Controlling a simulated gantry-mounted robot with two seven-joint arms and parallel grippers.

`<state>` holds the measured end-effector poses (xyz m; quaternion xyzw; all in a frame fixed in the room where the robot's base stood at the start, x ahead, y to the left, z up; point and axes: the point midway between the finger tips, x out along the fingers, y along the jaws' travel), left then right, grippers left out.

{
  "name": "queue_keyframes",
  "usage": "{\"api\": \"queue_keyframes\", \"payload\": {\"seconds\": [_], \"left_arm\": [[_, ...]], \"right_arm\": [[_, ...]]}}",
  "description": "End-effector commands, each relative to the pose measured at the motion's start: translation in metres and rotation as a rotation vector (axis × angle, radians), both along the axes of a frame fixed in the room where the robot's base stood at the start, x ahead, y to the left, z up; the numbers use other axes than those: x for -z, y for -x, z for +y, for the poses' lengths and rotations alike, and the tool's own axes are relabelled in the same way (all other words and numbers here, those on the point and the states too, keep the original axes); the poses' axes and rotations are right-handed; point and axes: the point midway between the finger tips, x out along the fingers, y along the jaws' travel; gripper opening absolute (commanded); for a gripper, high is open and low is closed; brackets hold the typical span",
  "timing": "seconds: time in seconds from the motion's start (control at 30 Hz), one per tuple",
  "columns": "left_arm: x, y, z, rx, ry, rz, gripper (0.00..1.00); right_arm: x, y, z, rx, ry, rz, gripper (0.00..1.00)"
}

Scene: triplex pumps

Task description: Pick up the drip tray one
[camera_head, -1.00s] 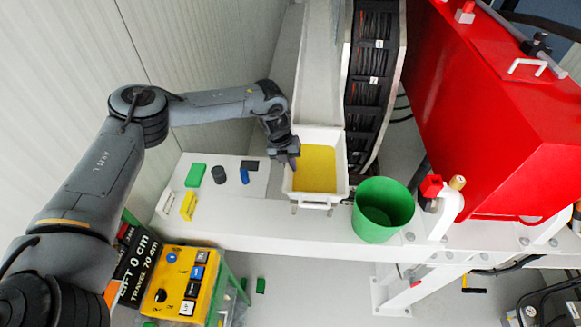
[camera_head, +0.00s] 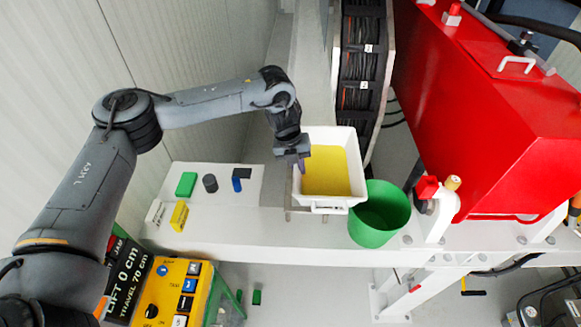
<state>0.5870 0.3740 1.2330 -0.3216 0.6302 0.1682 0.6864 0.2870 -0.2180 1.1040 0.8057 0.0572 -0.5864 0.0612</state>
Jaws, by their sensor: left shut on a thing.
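The drip tray (camera_head: 329,137) is a white rectangular tray with yellow contents and a white handle at its near side. It is in the middle of the head view, above the white bench and partly overlapping the green bucket in the picture. My left gripper (camera_head: 302,164) is shut on the tray's left wall. The fingertips are partly hidden against the tray. My right gripper is not in view.
The green bucket (camera_head: 379,218) stands just right of the tray. Several small green, yellow, grey and blue pieces lie on a white plate (camera_head: 218,200) at the left. A large red housing (camera_head: 490,110) stands at the right.

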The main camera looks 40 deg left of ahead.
Motion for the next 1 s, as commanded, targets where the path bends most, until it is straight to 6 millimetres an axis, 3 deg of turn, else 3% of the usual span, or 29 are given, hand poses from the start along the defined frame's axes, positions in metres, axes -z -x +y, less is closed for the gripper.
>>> {"api": "queue_keyframes", "payload": {"seconds": [0.5,1.0], "left_arm": [[-0.025,-0.005,-0.041,0.001,0.001,-0.004,0.00],[-0.035,-0.007,-0.057,0.001,0.001,-0.004,0.00]], "right_arm": [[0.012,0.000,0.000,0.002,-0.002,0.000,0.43],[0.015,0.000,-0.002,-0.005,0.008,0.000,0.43]]}}
